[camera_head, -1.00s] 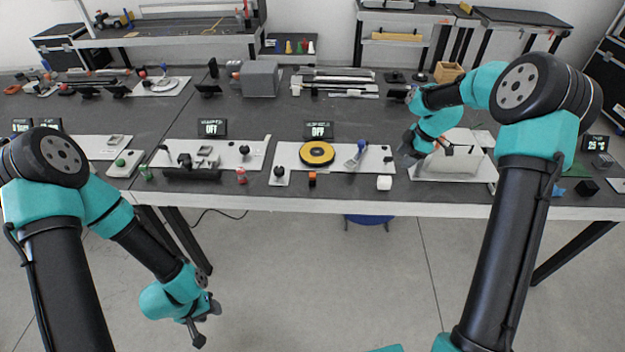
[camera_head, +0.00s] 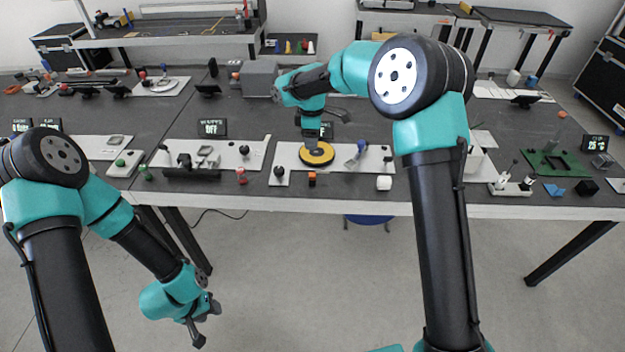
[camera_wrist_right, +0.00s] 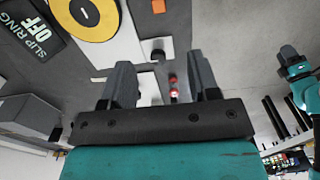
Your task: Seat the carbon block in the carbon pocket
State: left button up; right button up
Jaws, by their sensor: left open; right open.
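The slip-ring station has a white plate (camera_head: 345,158) bearing a yellow disc on a black base (camera_head: 318,154); the disc also shows at the top left of the right wrist view (camera_wrist_right: 92,12). A small dark block with an orange face (camera_head: 312,179) stands in front of the plate. It may be the carbon block, but I cannot be sure; a black cube (camera_head: 587,187) also lies at the far right. I cannot make out the carbon pocket. My right gripper (camera_wrist_right: 160,78) is open and empty above the slip-ring station. My left gripper (camera_head: 205,325) is open, low before the table.
A black knob (camera_head: 279,171) and a red can (camera_head: 241,175) are to the left. A grey box (camera_head: 259,78) stands behind.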

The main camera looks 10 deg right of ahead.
aim_at(312, 174)
notch_tip(312, 174, down, 12)
jog(key=shift+f, duration=0.15)
dwell(0.7)
jog(key=shift+f, duration=0.1)
notch_tip(312, 174, down, 5)
jog(key=shift+d, duration=0.1)
dwell(0.4)
jog(key=c, duration=1)
